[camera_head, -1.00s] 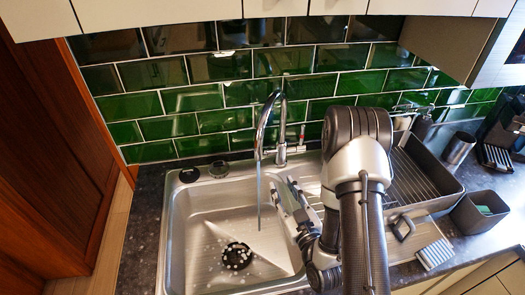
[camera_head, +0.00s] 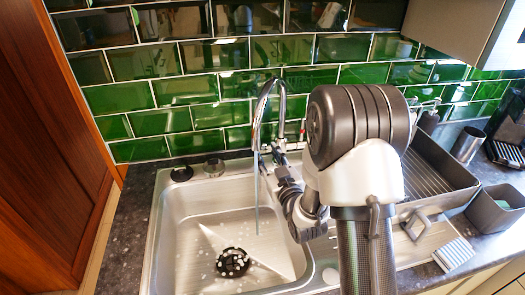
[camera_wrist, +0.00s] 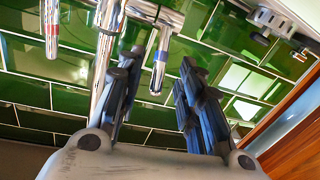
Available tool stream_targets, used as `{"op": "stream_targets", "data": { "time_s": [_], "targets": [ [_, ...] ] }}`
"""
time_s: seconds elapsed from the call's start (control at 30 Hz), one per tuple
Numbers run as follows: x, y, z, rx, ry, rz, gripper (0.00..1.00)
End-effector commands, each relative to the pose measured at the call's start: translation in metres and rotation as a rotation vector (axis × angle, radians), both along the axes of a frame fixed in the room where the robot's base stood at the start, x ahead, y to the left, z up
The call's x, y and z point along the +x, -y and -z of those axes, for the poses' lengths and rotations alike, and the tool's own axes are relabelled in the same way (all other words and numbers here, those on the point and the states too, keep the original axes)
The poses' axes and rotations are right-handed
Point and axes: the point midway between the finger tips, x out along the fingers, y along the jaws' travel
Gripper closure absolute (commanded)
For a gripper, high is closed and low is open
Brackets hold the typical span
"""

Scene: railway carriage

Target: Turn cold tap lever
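The chrome tap (camera_head: 266,110) stands at the back of the sink, with a thin stream of water falling from its spout. My gripper (camera_head: 280,172) is at the tap's base in the head view, partly hidden by my arm. In the wrist view my gripper (camera_wrist: 155,100) is open, its two dark fingers apart. A chrome lever (camera_wrist: 160,65) with a small coloured band shows in the gap between the fingers. Another chrome lever or tap part (camera_wrist: 51,28) is at the upper left. I cannot tell whether the fingers touch anything.
The steel sink (camera_head: 185,235) has a dark drain (camera_head: 233,262) inside. A dish rack (camera_head: 440,180) and a grey container (camera_head: 495,210) stand at the right. The green tiled wall (camera_head: 170,90) is close behind the tap. A wooden panel (camera_head: 45,140) is at the left.

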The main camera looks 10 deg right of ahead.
Motion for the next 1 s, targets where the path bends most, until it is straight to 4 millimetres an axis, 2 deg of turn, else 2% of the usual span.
{"op": "stream_targets", "data": {
  "time_s": [0.1, 0.3, 0.67, 1.0],
  "targets": [
    [0.022, -0.004, 0.001, 0.001, 0.002, -0.002, 0.66],
    [0.043, -0.006, 0.001, 0.000, 0.000, 0.000, 0.66],
    [0.048, -0.007, 0.001, 0.001, -0.002, -0.001, 0.66],
    [0.048, -0.007, 0.001, 0.001, -0.001, -0.001, 0.88]
  ]
}}
